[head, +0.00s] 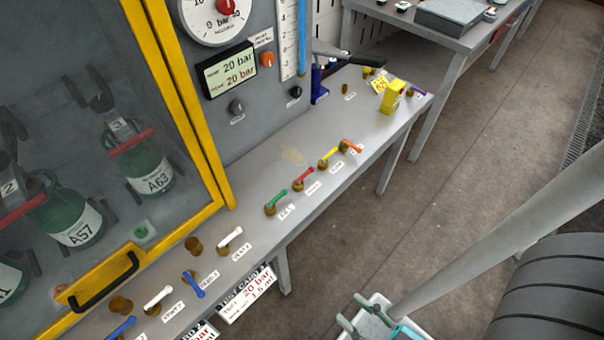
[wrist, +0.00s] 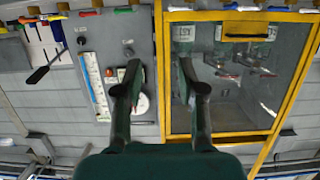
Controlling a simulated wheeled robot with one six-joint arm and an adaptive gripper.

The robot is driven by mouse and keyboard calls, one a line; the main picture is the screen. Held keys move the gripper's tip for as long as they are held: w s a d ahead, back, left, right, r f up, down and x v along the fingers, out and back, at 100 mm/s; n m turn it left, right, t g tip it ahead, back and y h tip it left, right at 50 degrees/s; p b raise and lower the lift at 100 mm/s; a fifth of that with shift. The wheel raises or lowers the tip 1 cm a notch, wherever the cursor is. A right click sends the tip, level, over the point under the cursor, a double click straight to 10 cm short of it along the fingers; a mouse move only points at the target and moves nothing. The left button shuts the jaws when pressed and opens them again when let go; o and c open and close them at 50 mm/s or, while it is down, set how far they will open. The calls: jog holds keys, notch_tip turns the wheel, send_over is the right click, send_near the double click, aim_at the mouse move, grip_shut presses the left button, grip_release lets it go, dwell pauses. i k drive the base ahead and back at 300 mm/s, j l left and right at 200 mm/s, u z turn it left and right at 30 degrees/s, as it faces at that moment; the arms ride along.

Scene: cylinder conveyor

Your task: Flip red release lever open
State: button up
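The red lever (head: 303,176) sits on a brass-coloured valve on the narrow bench, between a green lever (head: 276,198) and a yellow lever (head: 330,154). Its handle points up and to the right, and the label beside it is too small to read. The red lever also shows small at the top edge of the wrist view (wrist: 89,13). My gripper (wrist: 158,72) is open and empty, with its two dark fingers apart in front of the wall panel and cabinet frame. It is well apart from the red lever.
A yellow-framed glass cabinet (head: 158,90) with bottles stands at the left. More levers, white and blue (head: 194,285), line the bench front. The floor (head: 470,140) beside the bench is clear.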

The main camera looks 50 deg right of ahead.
aim_at(311, 169)
jog(key=k, duration=0.9)
